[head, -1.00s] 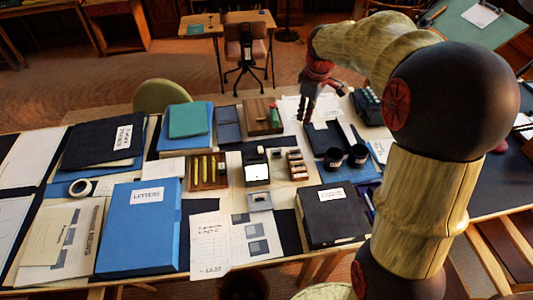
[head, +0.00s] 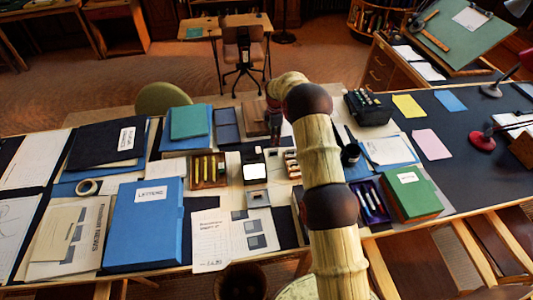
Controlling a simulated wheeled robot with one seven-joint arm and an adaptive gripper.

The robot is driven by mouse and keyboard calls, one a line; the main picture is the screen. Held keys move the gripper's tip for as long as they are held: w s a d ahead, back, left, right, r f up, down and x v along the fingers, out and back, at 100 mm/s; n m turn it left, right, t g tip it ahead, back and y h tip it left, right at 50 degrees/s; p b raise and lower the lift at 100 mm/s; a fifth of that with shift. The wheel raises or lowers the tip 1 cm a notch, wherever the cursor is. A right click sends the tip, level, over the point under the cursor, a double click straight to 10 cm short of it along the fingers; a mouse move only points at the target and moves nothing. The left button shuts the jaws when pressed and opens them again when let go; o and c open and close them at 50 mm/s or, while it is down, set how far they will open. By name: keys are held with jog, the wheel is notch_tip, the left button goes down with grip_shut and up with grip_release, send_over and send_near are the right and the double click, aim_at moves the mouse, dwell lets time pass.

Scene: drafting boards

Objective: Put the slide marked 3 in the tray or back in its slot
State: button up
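My gripper (head: 275,123) is beyond the lit viewer, over the far part of the table by the brown wooden box. It is small and partly behind my own arm, so its opening and any hold do not show. A small slotted wooden rack (head: 291,163) stands right of the viewer (head: 254,171), partly hidden by my arm. A small grey square piece with a pale centre (head: 257,198) lies in front of the viewer. I cannot read a 3 anywhere, and I cannot tell which thing is the slide or the tray.
A wooden box with yellow pieces (head: 208,170) is left of the viewer. A blue letters box (head: 146,222) and printed sheets (head: 212,240) lie in front. A brown wooden box (head: 256,117) is near my gripper. A green box (head: 410,194) and purple tray (head: 371,201) are right.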

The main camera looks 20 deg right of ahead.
aim_at(273, 156)
jog(key=shift+f, duration=0.7)
notch_tip(273, 156, down, 7)
jog(key=shift+a+f+b, duration=0.1)
jog(key=shift+f+b, duration=0.05)
jog(key=shift+b, duration=0.4)
jog(key=shift+c, duration=0.8)
grip_shut()
